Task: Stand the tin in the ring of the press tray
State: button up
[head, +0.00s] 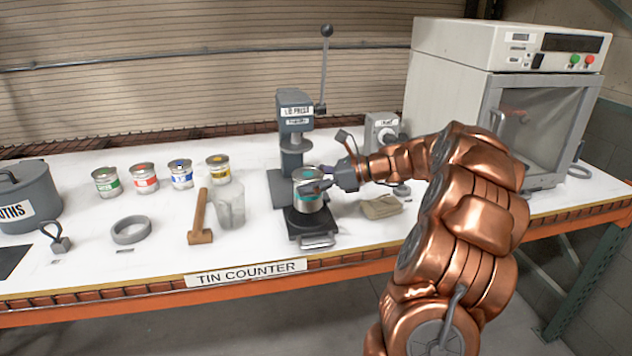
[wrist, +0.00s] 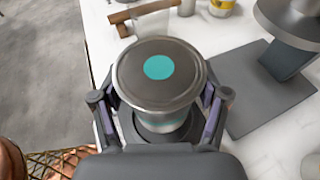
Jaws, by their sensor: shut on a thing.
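The tin (head: 308,193) is silver with a teal band and a teal dot on its lid. My gripper (head: 318,184) is shut on it from the right side, and the tin is upright. In the wrist view the tin (wrist: 158,75) sits between the two fingers (wrist: 160,110). The dark press tray (head: 308,226), with a handle at its front, is directly below the tin. A dark round edge shows under the tin in the wrist view. The ring is mostly hidden, and I cannot tell whether the tin rests in it or hangs just above.
The lid press (head: 294,125) with its tall lever stands just behind the tray. A mallet (head: 200,220) and a clear jug (head: 231,205) are to the left. Several small tins (head: 144,178) stand farther left. A folded cloth (head: 381,207) lies right of the tray.

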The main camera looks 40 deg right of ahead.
jog(key=shift+f, duration=1.75)
jog(key=shift+f, duration=0.1)
jog(key=o, duration=1.8)
jog(key=v, duration=1.2)
jog(key=shift+b, duration=0.4)
